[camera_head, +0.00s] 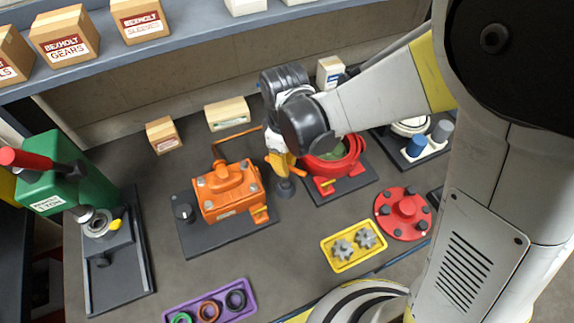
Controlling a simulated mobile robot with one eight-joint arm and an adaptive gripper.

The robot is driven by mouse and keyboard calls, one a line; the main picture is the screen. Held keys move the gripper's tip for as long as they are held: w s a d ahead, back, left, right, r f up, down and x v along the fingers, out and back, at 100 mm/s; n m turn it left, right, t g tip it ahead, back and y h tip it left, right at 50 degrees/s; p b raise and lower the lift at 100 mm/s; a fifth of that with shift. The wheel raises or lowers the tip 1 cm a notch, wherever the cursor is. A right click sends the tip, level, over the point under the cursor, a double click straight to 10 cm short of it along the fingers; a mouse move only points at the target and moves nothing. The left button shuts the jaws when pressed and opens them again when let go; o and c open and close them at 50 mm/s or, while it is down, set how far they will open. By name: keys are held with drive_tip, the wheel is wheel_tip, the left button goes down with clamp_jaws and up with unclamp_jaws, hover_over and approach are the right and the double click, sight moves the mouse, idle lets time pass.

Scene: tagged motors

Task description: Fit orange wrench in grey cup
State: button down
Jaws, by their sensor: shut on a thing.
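My gripper (284,163) reaches down at the middle of the bench, between the orange motor (228,190) and the red motor housing (335,160). It is shut on an orange piece (292,166), which seems to be the orange wrench; the wrist and fingers hide most of it. A small dark grey round thing (285,188), seemingly the grey cup, stands on the bench right below the fingertips. I cannot tell whether the wrench is inside it or just above it.
A thin bent orange rod (238,136) shows behind the orange motor. A green press (60,180) stands at left. A yellow tray with gears (338,262), a red flange (403,212) and a purple tray (245,312) lie nearer. Boxes line the shelf (190,35) behind.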

drive_tip(key=shift+s+d+f+b, duration=0.1)
drive_tip(key=shift+s+f+b, duration=0.05)
drive_tip(key=shift+f+b, duration=0.65)
drive_tip(key=c, duration=1.5)
unclamp_jaws()
drive_tip(key=shift+o, duration=0.2)
drive_tip(key=shift+r+p, duration=1.35)
drive_tip(key=shift+r, duration=0.2)
drive_tip(key=shift+w+a+r+p, duration=0.1)
drive_tip(key=shift+w+r+p, duration=0.15)
drive_tip(key=shift+r+p, duration=0.2)
drive_tip(key=shift+w+a+r+p, duration=0.1)
drive_tip(key=shift+w+r+p, duration=0.15)
drive_tip(key=shift+r, duration=0.3)
drive_tip(key=shift+w+a+r, duration=0.1)
drive_tip(key=shift+w+r, duration=0.05)
drive_tip(key=shift+r, duration=0.1)
